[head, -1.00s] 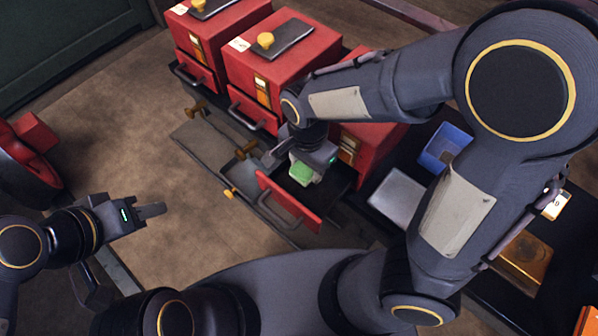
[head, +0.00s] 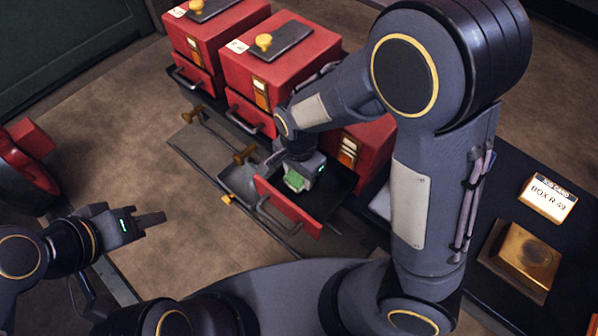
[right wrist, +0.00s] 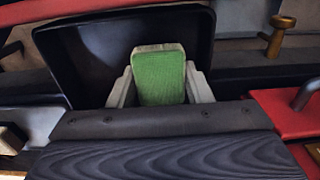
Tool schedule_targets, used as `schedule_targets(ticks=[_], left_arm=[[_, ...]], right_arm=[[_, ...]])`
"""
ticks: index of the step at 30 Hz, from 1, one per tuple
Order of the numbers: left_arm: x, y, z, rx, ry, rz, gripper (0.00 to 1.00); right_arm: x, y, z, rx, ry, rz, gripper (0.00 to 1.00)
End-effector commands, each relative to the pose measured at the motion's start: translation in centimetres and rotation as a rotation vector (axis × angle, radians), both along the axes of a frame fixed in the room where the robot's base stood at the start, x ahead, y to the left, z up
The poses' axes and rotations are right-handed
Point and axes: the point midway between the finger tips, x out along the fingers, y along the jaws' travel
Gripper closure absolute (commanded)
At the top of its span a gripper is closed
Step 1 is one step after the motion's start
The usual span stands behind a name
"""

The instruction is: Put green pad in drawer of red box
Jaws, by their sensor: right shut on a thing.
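The green pad (head: 295,181) is gripped in my right gripper (head: 297,178), at the open drawer (head: 338,191) of the nearest red box (head: 372,140). In the right wrist view the pad (right wrist: 160,77) stands between two pale fingers, with the dark drawer tray (right wrist: 92,58) behind it. The drawer's red front (head: 288,207) has a handle and is pulled out. I cannot tell whether the pad touches the drawer floor. My right arm hides much of this box.
Two more red boxes (head: 280,72) (head: 205,40) stand behind, with yellow-knobbed lids and shut drawers. A grey metal rail with brass knobs (head: 245,153) lies beside the drawer. Brown surface at left is clear.

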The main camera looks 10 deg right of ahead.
Motion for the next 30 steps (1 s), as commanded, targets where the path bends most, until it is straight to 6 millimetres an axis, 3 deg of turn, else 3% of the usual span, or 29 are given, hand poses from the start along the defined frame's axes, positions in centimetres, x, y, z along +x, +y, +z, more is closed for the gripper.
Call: schedule_targets(ticks=[1, 2, 3, 14, 30], left_arm=[[0.0, 0.0, -0.2, 0.0, 0.0, 0.0, 0.64], [0.0, 0.0, -0.1, 0.0, 0.0, 0.0, 0.64], [0.0, 0.0, -0.1, 0.0, 0.0, 0.0, 0.64], [0.0, 0.0, 0.4, 0.0, 0.0, 0.0, 0.64], [0.0, 0.0, 3.1, 0.0, 0.0, 0.0, 0.64]], right_arm=[[0.0, 0.0, -0.3, -0.001, 0.001, 0.0, 0.8], [0.0, 0.0, -0.2, -0.001, 0.001, 0.0, 0.51], [0.0, 0.0, -0.2, -0.001, 0.001, 0.0, 0.46], [0.0, 0.0, 0.6, 0.001, -0.001, 0.0, 0.46], [0.0, 0.0, 10.7, 0.002, -0.002, 0.0, 0.46]])
